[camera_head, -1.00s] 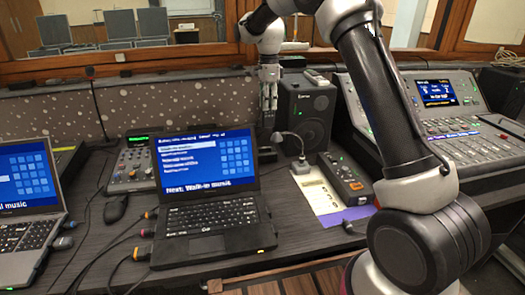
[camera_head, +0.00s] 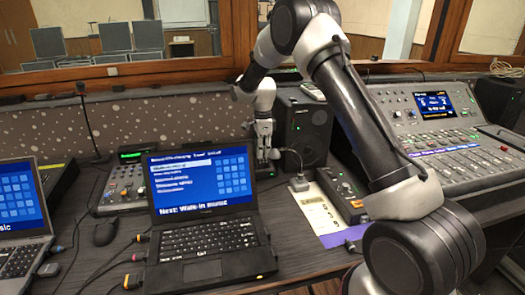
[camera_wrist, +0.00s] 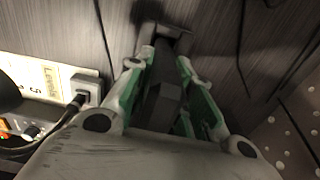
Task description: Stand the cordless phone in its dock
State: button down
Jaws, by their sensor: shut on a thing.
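My gripper (camera_head: 264,128) hangs low behind the laptop, just left of the black speaker. In the wrist view my gripper (camera_wrist: 166,58) is shut on a dark, long object, which looks like the cordless phone (camera_wrist: 163,92). A dark, wide piece (camera_wrist: 168,31) lies past the fingertips, apparently the dock. In the head view a low dark shape with a green light (camera_head: 266,171) sits below my gripper, partly hidden by the laptop. I cannot tell whether the phone touches the dock.
The open laptop (camera_head: 203,190) stands in front, the speaker (camera_head: 303,132) close on the right. The mixing desk (camera_head: 445,140) is further right.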

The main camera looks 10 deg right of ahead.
jog(key=shift+f, duration=0.1)
jog(key=c, duration=1.3)
grip_release()
jog(key=shift+o, duration=0.2)
